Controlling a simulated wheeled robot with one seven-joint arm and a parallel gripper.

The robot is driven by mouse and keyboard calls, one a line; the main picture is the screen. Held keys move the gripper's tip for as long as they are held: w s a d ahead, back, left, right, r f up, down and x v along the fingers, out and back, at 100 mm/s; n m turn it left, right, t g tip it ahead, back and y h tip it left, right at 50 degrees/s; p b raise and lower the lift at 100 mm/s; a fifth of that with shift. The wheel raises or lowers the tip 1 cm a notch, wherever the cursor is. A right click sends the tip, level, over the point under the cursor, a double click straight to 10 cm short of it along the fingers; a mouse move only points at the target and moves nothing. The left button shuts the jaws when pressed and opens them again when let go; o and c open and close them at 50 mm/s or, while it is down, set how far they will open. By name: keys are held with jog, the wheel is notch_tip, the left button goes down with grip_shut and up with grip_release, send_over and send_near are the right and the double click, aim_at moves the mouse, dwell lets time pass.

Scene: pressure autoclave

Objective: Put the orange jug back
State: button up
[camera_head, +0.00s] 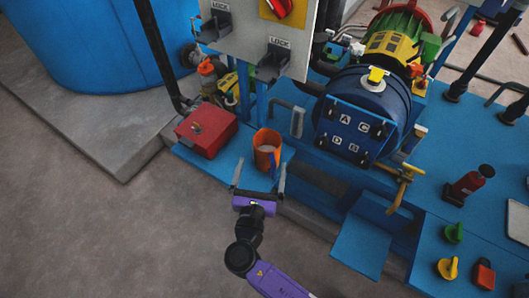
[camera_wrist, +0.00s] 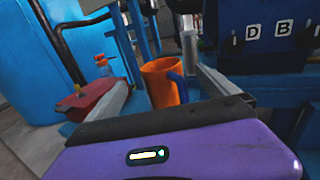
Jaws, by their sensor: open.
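The orange jug (camera_head: 264,151) stands upright on the blue platform, just beyond my gripper in the head view. It has a blue handle on its right side, clearest in the wrist view, where the jug (camera_wrist: 158,84) is between the two fingers. My gripper (camera_head: 260,172) is open, with its fingers spread wide and pointing toward the jug. The fingertips reach to about either side of the jug's lower part. I cannot tell whether either finger touches it. The jug's lower front is partly hidden by my gripper in the wrist view.
A red box (camera_head: 207,130) sits left of the jug on the blue platform (camera_head: 228,172). A grey panel marked LOCK (camera_head: 285,40) stands behind. The dark blue autoclave door (camera_head: 352,128) and a brass valve (camera_head: 403,185) are to the right. Open floor lies at the left front.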

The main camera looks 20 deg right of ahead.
jog(key=shift+v, duration=1.55)
jog(key=s+d+f+m+g+y, duration=0.2)
jog(key=s+d+f+m+y, duration=0.1)
jog(key=s+f, duration=0.35)
jog(key=s+d+f+m+g+y, duration=0.25)
jog(key=s+f+m, duration=0.2)
jog(key=s, duration=0.25)
jog(key=s+r+m+y, duration=0.25)
jog(key=s+m, duration=0.35)
jog(key=s, duration=0.4)
jog(key=s+r+m+t+p, duration=0.2)
jog(key=s+r+m, duration=0.2)
jog(key=r+m, duration=0.4)
jog(key=s+r+m+t+y+p, duration=0.1)
jog(key=s+r+m, duration=0.4)
jog(key=r, duration=1.3)
jog(key=shift+d+m+t+p, duration=0.5)
jog(key=shift+m+p, duration=0.25)
jog(key=shift+m, duration=0.9)
jog(key=shift+s+r, duration=0.1)
jog(key=shift+r, duration=0.05)
